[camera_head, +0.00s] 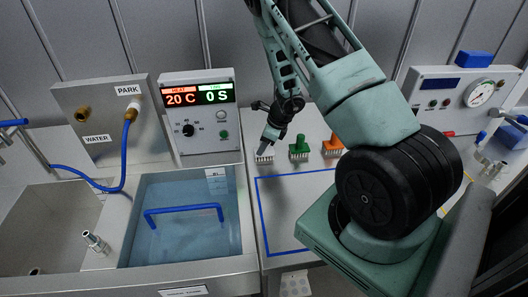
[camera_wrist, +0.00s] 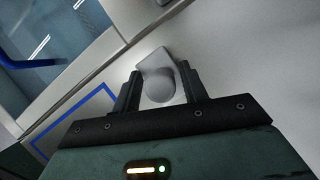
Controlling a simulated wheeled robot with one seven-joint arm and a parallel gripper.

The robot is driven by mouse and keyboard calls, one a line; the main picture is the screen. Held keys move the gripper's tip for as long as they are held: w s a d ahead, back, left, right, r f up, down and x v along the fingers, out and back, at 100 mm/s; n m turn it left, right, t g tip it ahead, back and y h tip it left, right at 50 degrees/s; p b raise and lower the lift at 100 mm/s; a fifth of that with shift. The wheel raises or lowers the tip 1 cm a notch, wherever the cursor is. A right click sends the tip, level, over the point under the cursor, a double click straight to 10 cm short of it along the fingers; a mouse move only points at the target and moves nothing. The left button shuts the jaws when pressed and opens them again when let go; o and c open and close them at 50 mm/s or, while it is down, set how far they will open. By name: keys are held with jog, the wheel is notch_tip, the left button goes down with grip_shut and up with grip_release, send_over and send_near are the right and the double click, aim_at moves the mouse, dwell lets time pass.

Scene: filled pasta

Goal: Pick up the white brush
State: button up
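The white brush (camera_head: 264,153) stands bristles-down on the grey worktop, at the left end of a row of brushes. My gripper (camera_head: 269,137) is right at the white brush, pointing down at it from above. In the wrist view the white brush (camera_wrist: 158,72) shows its pale block and rounded handle between the two dark fingers of my gripper (camera_wrist: 160,92). The fingers stand apart on either side of the handle, with a narrow gap visible. The bristles are hidden in the wrist view.
A green brush (camera_head: 299,148) and an orange brush (camera_head: 333,146) stand to the right. A blue-outlined area (camera_head: 290,215) lies in front. A water basin (camera_head: 180,228) with a blue handle is at left; a control box (camera_head: 201,115) stands behind it.

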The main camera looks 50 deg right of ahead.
grip_shut()
notch_tip(320, 180, up, 10)
jog(key=shift+b, duration=0.45)
